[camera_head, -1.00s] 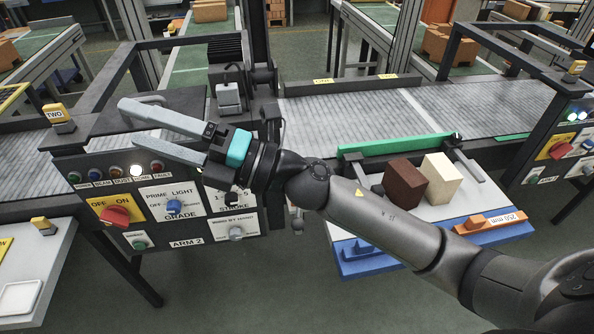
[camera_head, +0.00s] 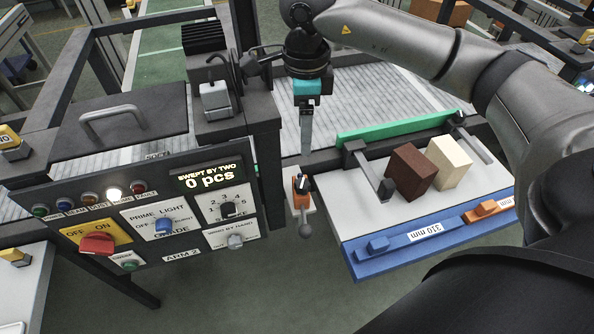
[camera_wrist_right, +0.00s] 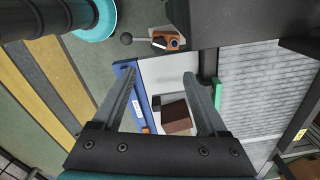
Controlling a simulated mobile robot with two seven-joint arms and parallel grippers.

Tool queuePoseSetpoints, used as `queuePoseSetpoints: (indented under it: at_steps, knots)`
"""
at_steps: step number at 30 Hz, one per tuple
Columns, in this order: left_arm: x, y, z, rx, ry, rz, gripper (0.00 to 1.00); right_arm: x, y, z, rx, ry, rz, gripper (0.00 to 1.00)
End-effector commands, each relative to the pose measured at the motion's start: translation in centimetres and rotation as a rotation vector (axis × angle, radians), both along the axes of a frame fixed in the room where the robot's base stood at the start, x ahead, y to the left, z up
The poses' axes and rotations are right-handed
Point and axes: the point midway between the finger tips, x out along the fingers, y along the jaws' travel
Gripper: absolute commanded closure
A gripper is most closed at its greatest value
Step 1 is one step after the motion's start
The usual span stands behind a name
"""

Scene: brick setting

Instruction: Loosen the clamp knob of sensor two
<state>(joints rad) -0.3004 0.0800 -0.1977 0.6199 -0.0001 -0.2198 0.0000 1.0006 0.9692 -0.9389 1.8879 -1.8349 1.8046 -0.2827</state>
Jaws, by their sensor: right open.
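I cannot make out for certain which part is the clamp knob of sensor two. A small grey box (camera_head: 215,100) with a dark cable loop hangs in front of a finned black block, at the left of the dark post; it may be the sensor. My right gripper (camera_head: 306,148) points down to the right of that post, seen edge-on in the head view, apart from the grey box. In the right wrist view its two fingers (camera_wrist_right: 160,76) are spread wide with nothing gripped between them. My left gripper is not in view.
A control panel (camera_head: 150,258) reads "ARM 2" and "SWEPT BY TWO 0 pcs". An orange lever device (camera_head: 302,186) with a ball end is below my right gripper. At right, a white tray (camera_head: 365,222) carries a brown block (camera_head: 409,173) and a cream block (camera_head: 450,160).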

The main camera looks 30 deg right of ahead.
Motion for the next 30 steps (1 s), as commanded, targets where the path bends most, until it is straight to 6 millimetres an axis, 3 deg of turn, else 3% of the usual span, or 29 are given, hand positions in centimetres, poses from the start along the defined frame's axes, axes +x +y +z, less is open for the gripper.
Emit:
queuePoseSetpoints:
  at_steps: [5, 21, 30]
  knots:
    - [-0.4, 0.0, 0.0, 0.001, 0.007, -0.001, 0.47, -0.2, 0.2, -2.4, 0.005, 0.007, 0.004, 0.24]
    - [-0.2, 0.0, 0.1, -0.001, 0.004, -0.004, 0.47, -0.1, 0.3, -13.2, 0.009, 0.004, 0.004, 0.24]
    - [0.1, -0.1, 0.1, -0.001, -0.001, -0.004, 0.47, -0.1, 0.3, -15.1, 0.009, 0.001, 0.005, 0.24]
